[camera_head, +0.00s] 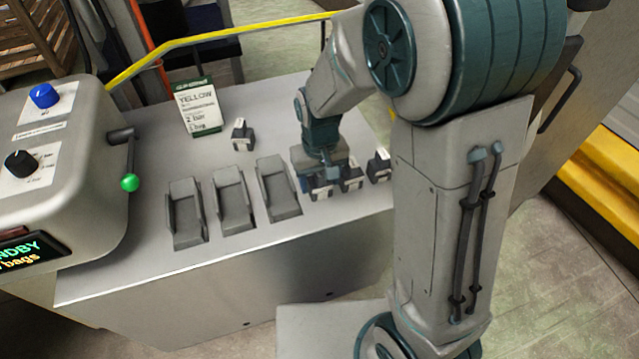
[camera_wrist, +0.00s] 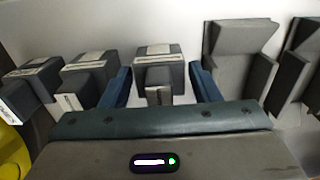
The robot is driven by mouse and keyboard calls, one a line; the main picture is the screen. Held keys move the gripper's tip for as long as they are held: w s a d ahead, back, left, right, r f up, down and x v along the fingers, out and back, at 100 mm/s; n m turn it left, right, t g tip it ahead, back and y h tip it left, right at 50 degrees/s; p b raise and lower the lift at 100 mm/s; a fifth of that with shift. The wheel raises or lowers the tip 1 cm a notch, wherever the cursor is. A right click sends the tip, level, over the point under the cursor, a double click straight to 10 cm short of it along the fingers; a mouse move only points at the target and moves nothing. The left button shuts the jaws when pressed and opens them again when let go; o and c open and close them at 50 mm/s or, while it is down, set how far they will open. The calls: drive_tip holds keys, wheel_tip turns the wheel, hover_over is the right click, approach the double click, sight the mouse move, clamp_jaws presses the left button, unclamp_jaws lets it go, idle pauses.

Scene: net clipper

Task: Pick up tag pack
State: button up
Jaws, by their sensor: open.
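Small dark grey packs with white labels, which look like the tag packs, stand in a row on the grey worktop. My gripper (camera_head: 320,176) is over the pack (camera_head: 320,192) nearest the grey cradles and partly hides it. In the wrist view, my gripper's open blue fingers (camera_wrist: 161,86) lie on either side of this pack (camera_wrist: 158,68). I cannot tell whether they touch it. A middle pack (camera_head: 351,178) and an end pack (camera_head: 379,167) stand to its right; in the wrist view, the middle pack (camera_wrist: 84,72) is left of the fingers. Another pack (camera_head: 242,134) stands apart, behind the cradles.
Three grey cradles (camera_head: 233,197) stand left of the row, looking empty. A card reading "YELLOW" (camera_head: 199,107) stands at the back of the worktop (camera_head: 190,262). A machine (camera_head: 70,165) with knobs and a green-tipped lever (camera_head: 130,182) is at left. A yellow rail (camera_head: 215,36) runs behind.

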drive_tip(key=c, duration=0.8)
drive_tip(key=shift+r, duration=0.1)
drive_tip(key=shift+r, duration=0.5)
wheel_tip(320, 180, up, 3)
drive_tip(key=shift+r+p, duration=0.1)
drive_tip(key=shift+p, duration=0.45)
drive_tip(key=s+d+r, duration=0.2)
drive_tip(key=s, duration=0.1)
drive_tip(key=s+d+r, duration=0.2)
drive_tip(key=s, duration=0.1)
drive_tip(key=s+d+r+p, duration=0.1)
drive_tip(key=s+d+r, duration=0.1)
drive_tip(key=s, duration=0.2)
drive_tip(key=shift+r, duration=0.3)
